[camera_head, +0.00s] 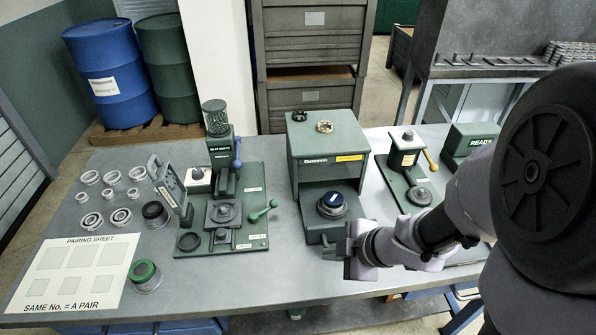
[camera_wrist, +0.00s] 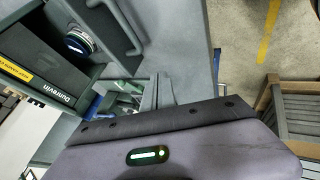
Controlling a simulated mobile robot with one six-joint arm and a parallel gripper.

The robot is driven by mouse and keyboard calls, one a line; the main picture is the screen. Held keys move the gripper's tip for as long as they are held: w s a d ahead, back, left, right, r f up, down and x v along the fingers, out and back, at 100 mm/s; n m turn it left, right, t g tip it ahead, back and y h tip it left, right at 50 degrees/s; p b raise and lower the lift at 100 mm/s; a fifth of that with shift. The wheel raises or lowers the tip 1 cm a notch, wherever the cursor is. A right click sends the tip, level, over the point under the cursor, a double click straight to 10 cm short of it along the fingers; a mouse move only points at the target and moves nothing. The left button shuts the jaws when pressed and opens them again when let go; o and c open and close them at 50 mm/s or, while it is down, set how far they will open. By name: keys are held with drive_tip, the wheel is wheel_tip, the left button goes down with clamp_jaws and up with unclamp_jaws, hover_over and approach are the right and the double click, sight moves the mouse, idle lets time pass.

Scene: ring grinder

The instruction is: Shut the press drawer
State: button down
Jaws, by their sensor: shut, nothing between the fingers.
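The press (camera_head: 328,150) is a dark green box with a name plate and a yellow label, standing mid-table. Its drawer (camera_head: 318,232) sticks out at the front, open, and carries a round piece with a blue top (camera_head: 333,199). In the wrist view the press (camera_wrist: 40,75) lies at the left, with the blue-topped piece (camera_wrist: 79,42) and the drawer's bar handle (camera_wrist: 124,28) above. My gripper (camera_head: 351,248) is shut and empty, beside the drawer's front right corner. Whether it touches the drawer cannot be told.
Left of the press stands a green bench fixture (camera_head: 222,215) with a green-knobbed lever. A smaller fixture (camera_head: 408,170) with a yellow handle stands right. Rings and a pairing sheet (camera_head: 75,268) lie at the left. Two small rings rest on the press. The table's front edge is close to my gripper.

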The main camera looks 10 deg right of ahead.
sight(320, 226)
drive_tip(key=b+x, duration=0.2)
drive_tip(key=x, duration=0.5)
drive_tip(key=shift+w+f, duration=0.1)
drive_tip(key=shift+f, duration=0.25)
drive_tip(key=w, duration=0.3)
drive_tip(key=shift+w+r, duration=0.2)
drive_tip(key=shift+w, duration=0.1)
drive_tip(key=shift+w+a, duration=0.1)
drive_tip(key=shift+w, duration=0.25)
